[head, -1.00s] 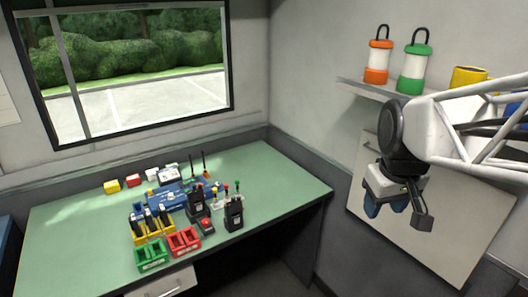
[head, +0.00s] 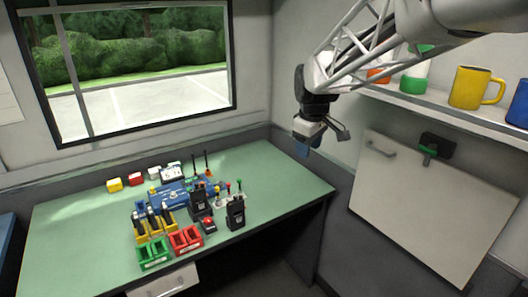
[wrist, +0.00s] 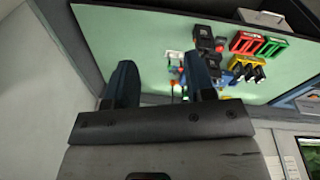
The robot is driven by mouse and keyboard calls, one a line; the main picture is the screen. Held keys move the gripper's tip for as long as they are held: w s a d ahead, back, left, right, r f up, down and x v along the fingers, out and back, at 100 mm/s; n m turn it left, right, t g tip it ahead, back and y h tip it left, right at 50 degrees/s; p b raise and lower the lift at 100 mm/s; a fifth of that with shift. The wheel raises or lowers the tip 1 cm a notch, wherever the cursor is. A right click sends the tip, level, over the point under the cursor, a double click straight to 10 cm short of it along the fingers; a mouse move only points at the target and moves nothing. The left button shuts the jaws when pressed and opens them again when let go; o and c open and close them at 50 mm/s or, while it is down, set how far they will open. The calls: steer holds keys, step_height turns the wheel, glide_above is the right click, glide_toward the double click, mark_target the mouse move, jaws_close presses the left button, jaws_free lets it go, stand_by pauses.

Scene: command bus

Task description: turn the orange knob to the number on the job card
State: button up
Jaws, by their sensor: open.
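My gripper (head: 322,138) hangs in the air right of the green table, near the room corner and well apart from everything on the table. In the wrist view my gripper (wrist: 158,68) shows two blue fingers spread with nothing between them. A blue panel (head: 168,196) lies among the gear on the table, with small controls too small to tell apart. A white device (head: 171,171) stands behind it. I cannot make out the orange knob or a readable job card in either view.
The green table (head: 70,235) holds black radios (head: 235,213), a red button (head: 208,225), and yellow (head: 157,236), red (head: 186,239) and green (head: 154,256) holders. The table's right end is clear.

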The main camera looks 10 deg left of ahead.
steer(key=w+a+f+n, duration=0.4)
steer(key=a+f, duration=0.3)
steer(key=a, duration=0.7)
steer(key=w+a+f+n, duration=0.4)
steer(key=w+a+f, duration=0.3)
steer(key=a, duration=0.7)
steer(key=w+a+f+n+g, duration=0.1)
steer(key=w+a+f+n, duration=0.4)
steer(key=a+f, duration=0.4)
steer(key=shift+w+a, duration=0.15)
steer(key=shift+a, duration=0.85)
steer(key=shift+w+a, duration=0.2)
steer(key=shift+a, duration=0.75)
steer(key=shift+w+a, duration=0.15)
steer(key=shift+a, duration=0.85)
steer(key=shift+w+f, duration=0.1)
steer(key=shift+f, duration=3.75)
steer(key=shift+c, duration=0.5)
